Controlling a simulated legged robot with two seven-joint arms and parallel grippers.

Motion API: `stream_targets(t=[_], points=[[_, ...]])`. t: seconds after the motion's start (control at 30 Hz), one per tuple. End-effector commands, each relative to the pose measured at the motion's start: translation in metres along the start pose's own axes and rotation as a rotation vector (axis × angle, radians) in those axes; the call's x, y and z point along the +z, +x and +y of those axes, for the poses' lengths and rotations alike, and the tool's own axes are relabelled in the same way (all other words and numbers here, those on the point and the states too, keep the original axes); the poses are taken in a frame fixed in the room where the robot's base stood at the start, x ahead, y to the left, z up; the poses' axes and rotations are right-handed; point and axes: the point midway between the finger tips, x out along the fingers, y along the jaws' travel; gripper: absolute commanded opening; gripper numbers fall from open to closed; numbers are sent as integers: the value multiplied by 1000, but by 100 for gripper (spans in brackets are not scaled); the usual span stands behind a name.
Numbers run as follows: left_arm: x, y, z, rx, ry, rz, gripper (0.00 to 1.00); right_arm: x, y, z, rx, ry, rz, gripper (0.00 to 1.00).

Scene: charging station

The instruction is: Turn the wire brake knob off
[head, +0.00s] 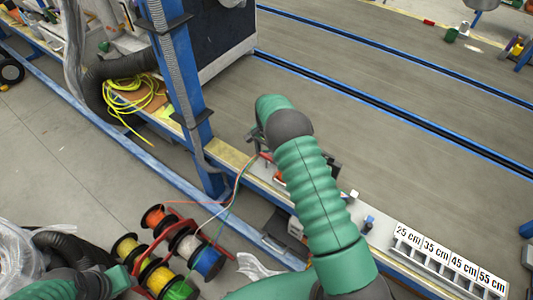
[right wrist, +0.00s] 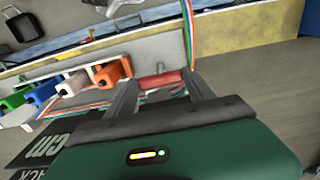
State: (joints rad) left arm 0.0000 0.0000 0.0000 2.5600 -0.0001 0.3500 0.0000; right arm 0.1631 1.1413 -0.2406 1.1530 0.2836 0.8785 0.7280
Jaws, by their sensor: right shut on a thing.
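In the right wrist view, a red knob-like piece (right wrist: 160,80) lies between the two dark fingers of my right gripper (right wrist: 158,76), which is shut on it. To its left is a row of coloured knobs: orange (right wrist: 112,72), white (right wrist: 76,82), blue (right wrist: 42,92) and green (right wrist: 16,100). Coloured wires (right wrist: 190,30) run close by the red piece. In the head view, my right arm reaches over the bench, and its gripper (head: 260,143) is partly hidden by the wrist. Only part of my left arm shows at bottom left; its gripper does not show.
A blue post (head: 182,90) stands left of my right arm. Several wire spools (head: 184,245) sit on a red rack below. A white tray with length labels (head: 446,262) is at lower right. A yellow cable coil (head: 132,95) lies at upper left.

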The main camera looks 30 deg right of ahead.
Motion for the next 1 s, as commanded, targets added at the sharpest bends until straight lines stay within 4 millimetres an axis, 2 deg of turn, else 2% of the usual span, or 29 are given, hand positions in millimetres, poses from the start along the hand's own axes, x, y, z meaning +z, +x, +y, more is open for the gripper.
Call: stream_targets(t=[0.37,1.0], points=[[-1,-6,0,0,0,0,36,-1,-2,-1,-3,-124,3,21],[-5,-22,0,0,0,0,36,-1,-2,-2,-4,-702,5,21]])
